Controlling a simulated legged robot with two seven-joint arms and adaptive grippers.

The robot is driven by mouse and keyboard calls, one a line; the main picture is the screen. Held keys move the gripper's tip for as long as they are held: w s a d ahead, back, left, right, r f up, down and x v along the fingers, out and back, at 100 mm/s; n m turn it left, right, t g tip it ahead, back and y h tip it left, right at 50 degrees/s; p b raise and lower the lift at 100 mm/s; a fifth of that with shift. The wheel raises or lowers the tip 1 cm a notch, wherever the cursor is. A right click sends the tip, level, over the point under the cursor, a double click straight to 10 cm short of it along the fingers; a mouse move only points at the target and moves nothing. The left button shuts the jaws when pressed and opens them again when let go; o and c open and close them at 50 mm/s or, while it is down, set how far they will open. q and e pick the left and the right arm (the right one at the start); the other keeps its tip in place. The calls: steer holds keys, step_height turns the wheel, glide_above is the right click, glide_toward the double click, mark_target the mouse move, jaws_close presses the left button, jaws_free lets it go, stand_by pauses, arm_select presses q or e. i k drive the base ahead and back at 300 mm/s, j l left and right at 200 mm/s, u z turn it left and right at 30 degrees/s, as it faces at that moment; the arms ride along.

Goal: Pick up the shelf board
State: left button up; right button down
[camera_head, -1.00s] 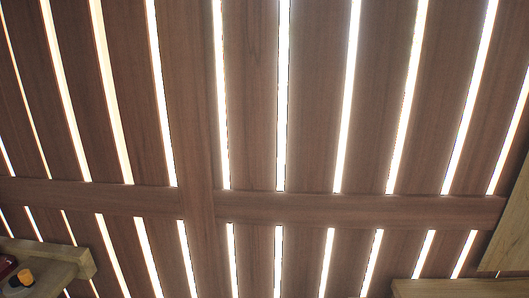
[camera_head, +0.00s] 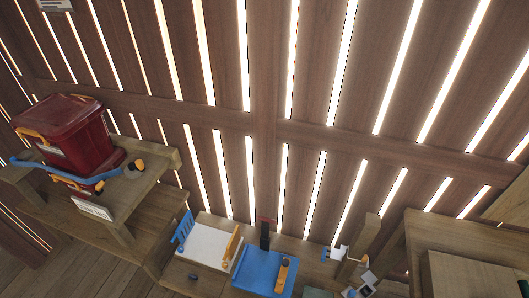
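A wooden shelf (camera_head: 150,190) stands at the left against the slatted wall and holds a dark red lidded bin (camera_head: 72,135). More plain wooden boards show at the lower right (camera_head: 455,232) and at the right edge (camera_head: 512,203). I cannot tell which of these boards is the shelf board. Neither of my grippers can be made out in the head view.
A blue strap or bar (camera_head: 62,172) crosses the bin's front. A lower wooden surface holds a white panel (camera_head: 208,245), a blue tray (camera_head: 262,272) and small white and grey items (camera_head: 362,280). The slatted wall (camera_head: 265,120) closes off the back.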

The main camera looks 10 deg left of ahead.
mark_target(207, 283)
steer(key=u, duration=1.45)
